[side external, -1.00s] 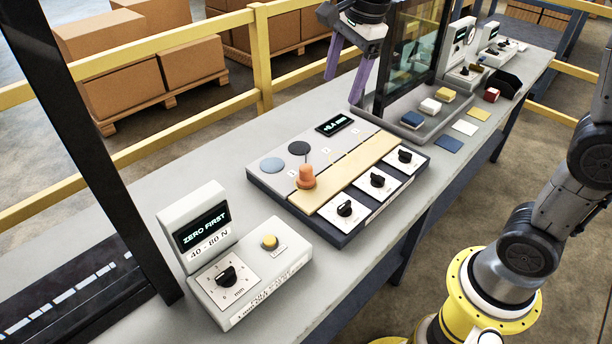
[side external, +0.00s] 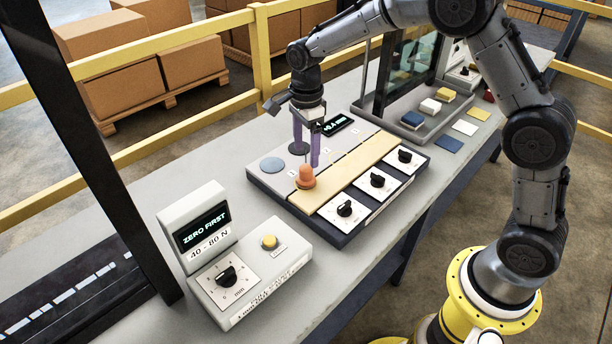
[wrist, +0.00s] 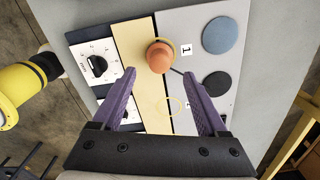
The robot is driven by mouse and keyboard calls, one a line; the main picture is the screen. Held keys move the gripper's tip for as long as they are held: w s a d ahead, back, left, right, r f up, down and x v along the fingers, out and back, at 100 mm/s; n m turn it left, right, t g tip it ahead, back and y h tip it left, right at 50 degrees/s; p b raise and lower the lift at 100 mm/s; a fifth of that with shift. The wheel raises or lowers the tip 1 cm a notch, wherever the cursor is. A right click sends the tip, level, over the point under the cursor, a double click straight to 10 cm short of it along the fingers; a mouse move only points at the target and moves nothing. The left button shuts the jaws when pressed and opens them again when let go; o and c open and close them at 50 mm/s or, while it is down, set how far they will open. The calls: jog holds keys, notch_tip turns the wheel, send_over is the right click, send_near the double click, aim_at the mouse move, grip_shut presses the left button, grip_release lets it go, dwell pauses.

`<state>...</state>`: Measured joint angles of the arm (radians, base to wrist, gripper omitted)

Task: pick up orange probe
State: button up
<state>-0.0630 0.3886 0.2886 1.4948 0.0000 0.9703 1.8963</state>
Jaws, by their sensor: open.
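The orange probe (side external: 306,177) stands upright at the near end of the tan strip on the panel. In the wrist view the probe (wrist: 159,56) lies ahead of and between my fingertips, and a thin dark cord runs from it. My gripper (side external: 306,160) has two purple fingers and is over the panel, just behind the probe in the side view. In the wrist view my gripper (wrist: 160,74) is open and nothing is between its fingers. It does not appear to touch the probe.
The panel (side external: 350,232) has several knobs, a blue disc (side external: 272,165) and a small display (side external: 338,125). A "ZERO FIRST" unit (side external: 203,227) stands to the left. A tray (side external: 432,130) with coloured blocks is at the right. The grey table (side external: 170,170) behind the panel is bare.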

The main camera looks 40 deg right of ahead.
aim_at(306, 167)
jog(key=shift+f, duration=2.9)
jog(key=shift+c, duration=0.3)
grip_shut()
